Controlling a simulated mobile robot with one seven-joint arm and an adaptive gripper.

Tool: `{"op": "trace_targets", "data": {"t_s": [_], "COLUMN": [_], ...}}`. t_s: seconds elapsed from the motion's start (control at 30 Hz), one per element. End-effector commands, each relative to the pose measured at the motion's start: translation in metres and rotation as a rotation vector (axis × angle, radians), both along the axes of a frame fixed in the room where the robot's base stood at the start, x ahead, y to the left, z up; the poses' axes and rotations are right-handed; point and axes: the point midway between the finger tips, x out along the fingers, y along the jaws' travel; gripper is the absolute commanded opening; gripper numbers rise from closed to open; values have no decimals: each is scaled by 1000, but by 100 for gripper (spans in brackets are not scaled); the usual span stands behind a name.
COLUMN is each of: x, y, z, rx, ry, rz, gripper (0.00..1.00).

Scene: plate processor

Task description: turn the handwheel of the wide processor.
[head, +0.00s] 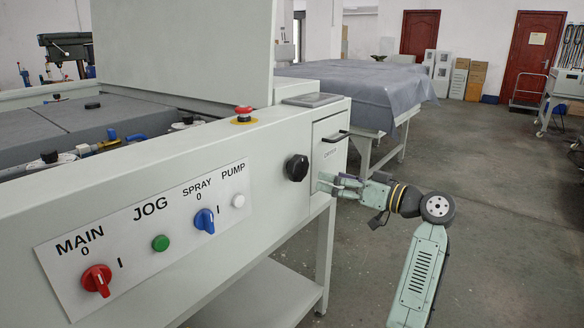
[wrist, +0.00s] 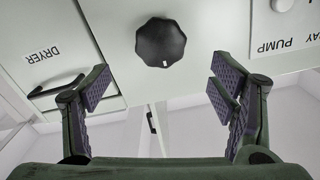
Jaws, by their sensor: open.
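The wide processor (head: 215,150) is a large light-grey machine across the left and middle of the head view. Its handwheel (head: 297,168) is a black, lobed knob on the front face, right of the labelled switch panel. In the wrist view the handwheel (wrist: 160,42) lies ahead of my gripper, sideways between the two fingers, with a small white mark near its lower edge. My gripper (head: 336,184) is right of and slightly below the handwheel in the head view. In the wrist view my gripper (wrist: 160,90) has its fingers wide apart with nothing between them. It is not touching the handwheel.
A dryer drawer with a black handle (head: 336,137) is right of the handwheel. The switch panel (head: 150,225) has MAIN, JOG, SPRAY and PUMP controls. A red emergency button (head: 243,113) stands on top. A cloth-covered table (head: 365,90) is behind; the floor at right is open.

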Motion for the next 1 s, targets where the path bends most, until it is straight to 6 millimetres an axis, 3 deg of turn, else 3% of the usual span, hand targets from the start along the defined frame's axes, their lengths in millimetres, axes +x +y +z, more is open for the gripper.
{"op": "trace_targets", "data": {"t_s": [0.53, 1.0], "x": [52, 62], "y": [73, 86], "z": [1, 0], "rx": [-2, -1], "ry": [2, 1], "rz": [2, -1], "gripper": [78, 78]}}
